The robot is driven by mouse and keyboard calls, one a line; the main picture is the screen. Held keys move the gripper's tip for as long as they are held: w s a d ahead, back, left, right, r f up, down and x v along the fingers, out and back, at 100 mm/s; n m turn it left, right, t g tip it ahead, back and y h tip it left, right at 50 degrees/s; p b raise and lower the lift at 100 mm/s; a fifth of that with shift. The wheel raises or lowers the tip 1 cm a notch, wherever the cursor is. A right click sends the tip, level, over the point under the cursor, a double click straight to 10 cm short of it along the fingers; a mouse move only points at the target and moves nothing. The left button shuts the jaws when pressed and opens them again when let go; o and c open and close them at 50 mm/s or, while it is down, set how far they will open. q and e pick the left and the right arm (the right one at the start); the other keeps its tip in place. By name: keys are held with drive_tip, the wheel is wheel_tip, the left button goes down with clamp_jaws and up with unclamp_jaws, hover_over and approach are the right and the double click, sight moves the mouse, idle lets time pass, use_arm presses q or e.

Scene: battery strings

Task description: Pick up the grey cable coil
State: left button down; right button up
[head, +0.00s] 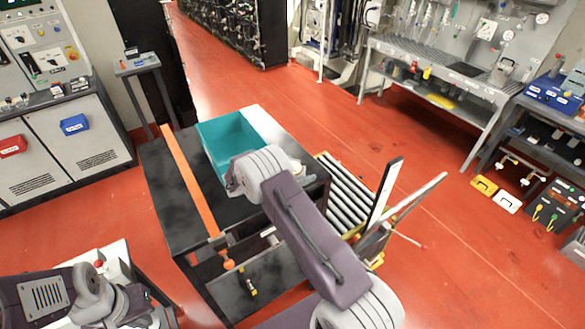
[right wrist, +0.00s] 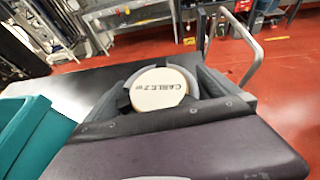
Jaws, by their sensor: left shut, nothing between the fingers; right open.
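The grey cable coil (right wrist: 192,70) lies on the black table top in the right wrist view. In the head view my right arm covers most of the coil's place, just right of the teal bin. My left gripper (head: 140,308) is at the lower left, shut and empty, away from the coil.
A teal bin (head: 226,138) stands on the black table (head: 165,180), also at the left in the right wrist view (right wrist: 22,130). A long orange bar (head: 190,185) lies along the table's left side. A roller stand (head: 345,195) and a metal handle adjoin the right side.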

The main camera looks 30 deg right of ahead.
sight(298, 164)
drive_tip(key=shift+d, duration=0.1)
drive_tip(key=c, duration=1.6)
drive_tip(key=shift+r+b, duration=0.4)
drive_tip(key=shift+r, duration=0.1)
wheel_tip(298, 164, up, 3)
drive_tip(key=shift+s+r+b, duration=0.1)
drive_tip(key=shift+b, duration=0.7)
drive_tip(key=shift+s+d+r+b, duration=0.5)
drive_tip(key=shift+s+d+r, duration=0.65)
drive_tip(key=shift+s, duration=0.35)
drive_tip(key=shift+s+d+r+b, duration=0.55)
drive_tip(key=shift+s+d+r, duration=0.55)
drive_tip(key=shift+s, duration=0.45)
drive_tip(key=shift+s+d+r+b, duration=0.5)
drive_tip(key=shift+s+d+r, duration=0.65)
drive_tip(key=shift+s, duration=0.35)
